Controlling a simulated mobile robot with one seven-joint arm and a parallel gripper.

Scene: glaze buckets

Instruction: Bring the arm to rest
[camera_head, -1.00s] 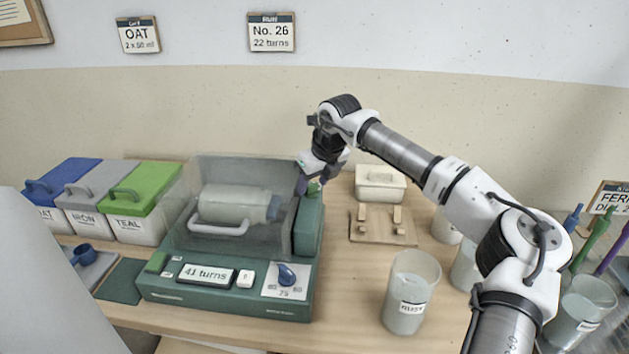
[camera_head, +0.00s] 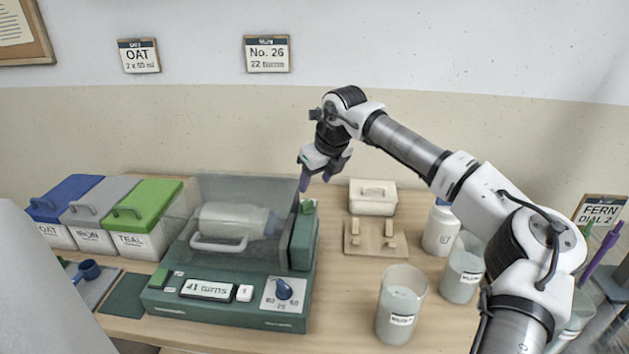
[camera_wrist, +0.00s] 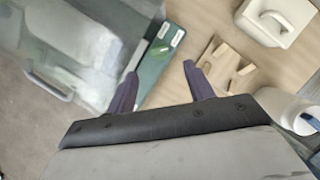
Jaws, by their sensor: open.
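My gripper (camera_head: 316,181) is open and empty in the head view. It hangs in the air, fingers down, over the right rear corner of the green machine (camera_head: 225,317). In the wrist view, its two purple fingers (camera_wrist: 160,88) stand apart with nothing between them. The wrist view shows the machine's green side part (camera_wrist: 158,62) beyond the fingers. My arm reaches in from the lower right, bent at the elbow.
The machine's clear cover (camera_head: 240,185) is down over a pale jar (camera_head: 232,220); its display reads 41 turns. A lidded box (camera_head: 372,198), wooden stand (camera_head: 374,243), white bottle (camera_head: 440,232) and cups (camera_head: 400,310) stand right. Lidded bins (camera_head: 140,222) stand left.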

